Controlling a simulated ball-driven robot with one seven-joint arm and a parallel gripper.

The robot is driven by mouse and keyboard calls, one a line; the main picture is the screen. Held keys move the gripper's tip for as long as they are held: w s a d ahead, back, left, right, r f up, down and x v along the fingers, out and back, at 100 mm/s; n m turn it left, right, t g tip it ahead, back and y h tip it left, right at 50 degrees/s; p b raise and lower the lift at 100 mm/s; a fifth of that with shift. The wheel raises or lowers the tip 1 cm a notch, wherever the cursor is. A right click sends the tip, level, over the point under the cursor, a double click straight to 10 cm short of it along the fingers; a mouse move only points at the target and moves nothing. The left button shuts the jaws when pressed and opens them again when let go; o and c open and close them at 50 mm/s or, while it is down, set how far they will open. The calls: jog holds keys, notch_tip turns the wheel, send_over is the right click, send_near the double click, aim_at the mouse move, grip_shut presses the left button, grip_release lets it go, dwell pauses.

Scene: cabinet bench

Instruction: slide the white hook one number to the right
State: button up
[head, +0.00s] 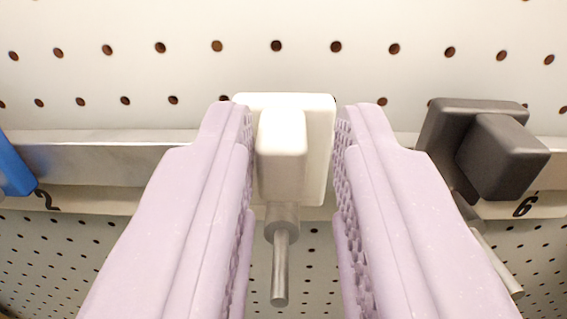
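The white hook (282,150) sits on the metal rail in the middle of the head view, with its block facing me and a metal peg (280,270) below it. My gripper (294,125) is open, with one pale purple finger on each side of the white block. The left finger is very close to the block; whether it touches is unclear. A clear gap shows between the block and the right finger. The number behind the white hook is hidden.
The rail (100,160) runs across a pegboard (300,20). A black hook (495,150) sits to the right, by the number 6 (524,206). A blue hook (12,170) is at the left edge, by the number 2 (46,200). The rail's stretches nearest the white hook are partly hidden by my fingers.

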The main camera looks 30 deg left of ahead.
jog(key=shift+o, duration=0.9)
jog(key=shift+w+d, duration=0.1)
jog(key=shift+d, duration=0.05)
jog(key=shift+s+f, duration=0.1)
jog(key=shift+s, duration=0.2)
jog(key=b+v, duration=0.2)
jog(key=v, duration=0.5)
jog(key=shift+d, duration=0.2)
